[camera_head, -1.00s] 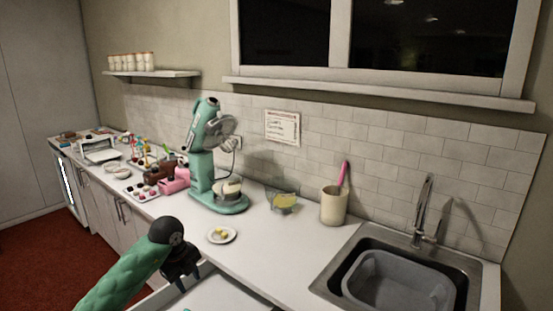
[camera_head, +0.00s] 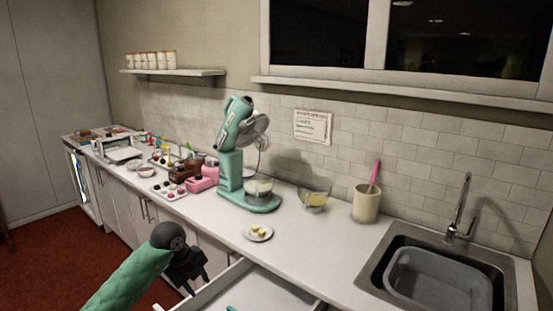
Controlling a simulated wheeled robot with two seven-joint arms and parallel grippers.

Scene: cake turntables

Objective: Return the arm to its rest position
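My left arm, in a green quilted sleeve, comes in from the bottom left in the head view. My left gripper (camera_head: 198,284) is dark and points down, with its two fingers apart and nothing seen between them. It hangs in front of the counter cabinets, just left of an open white drawer (camera_head: 215,283). My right arm and gripper are out of view.
The white counter (camera_head: 300,245) carries a small plate with yellow pieces (camera_head: 258,233), a teal stand mixer (camera_head: 232,170), a glass bowl (camera_head: 314,194) and a utensil crock (camera_head: 366,204). A sink (camera_head: 375,270) is at right. Red floor (camera_head: 40,250) is open at left.

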